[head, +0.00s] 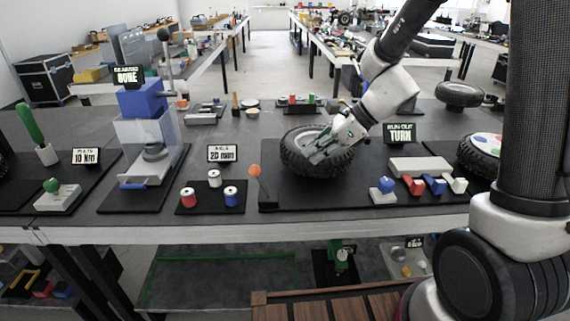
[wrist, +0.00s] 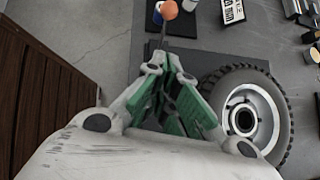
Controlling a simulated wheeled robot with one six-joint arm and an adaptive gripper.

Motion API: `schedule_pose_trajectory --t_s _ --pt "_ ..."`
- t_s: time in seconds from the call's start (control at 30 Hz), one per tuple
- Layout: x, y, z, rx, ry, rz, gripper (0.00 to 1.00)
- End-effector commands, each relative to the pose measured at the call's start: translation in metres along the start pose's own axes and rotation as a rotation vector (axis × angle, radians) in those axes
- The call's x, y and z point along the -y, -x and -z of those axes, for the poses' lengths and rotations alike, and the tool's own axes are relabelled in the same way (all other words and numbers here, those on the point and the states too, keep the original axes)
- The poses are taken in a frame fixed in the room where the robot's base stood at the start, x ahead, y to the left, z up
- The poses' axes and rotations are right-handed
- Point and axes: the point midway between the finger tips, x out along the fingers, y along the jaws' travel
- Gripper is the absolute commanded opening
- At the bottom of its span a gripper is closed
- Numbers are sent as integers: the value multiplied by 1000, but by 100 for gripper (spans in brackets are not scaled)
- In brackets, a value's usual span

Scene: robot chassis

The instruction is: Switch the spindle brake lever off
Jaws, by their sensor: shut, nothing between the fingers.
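A lever with an orange knob (head: 254,170) stands on a dark base left of the black tyred wheel (head: 290,166), its stem leaning left. It appears to be the brake lever; no label on it is readable. In the wrist view the orange knob (wrist: 168,9) is at the top edge, beyond my fingertips, and the wheel (wrist: 278,118) is at the right. My gripper (head: 314,157) is shut and empty, over the wheel in the head view, right of the lever and apart from it. My shut fingers (wrist: 170,65) also show in the wrist view.
A mat with red, white and blue cylinders (head: 214,179) lies left of the lever. A blue-knobbed part (head: 382,188) and small coloured blocks (head: 434,184) lie to the right. A "RUN-OUT TURN" sign (head: 400,133) stands behind. The bench's front edge (head: 240,226) is close.

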Motion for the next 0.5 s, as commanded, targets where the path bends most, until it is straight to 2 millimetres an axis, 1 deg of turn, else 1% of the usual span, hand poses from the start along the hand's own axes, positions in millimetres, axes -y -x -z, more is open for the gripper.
schedule_pose_trajectory --t_s 0.17,0.5 --pt "-1 -26 1 -2 -1 -5 0" --pt "-2 -98 1 -3 2 -6 0"
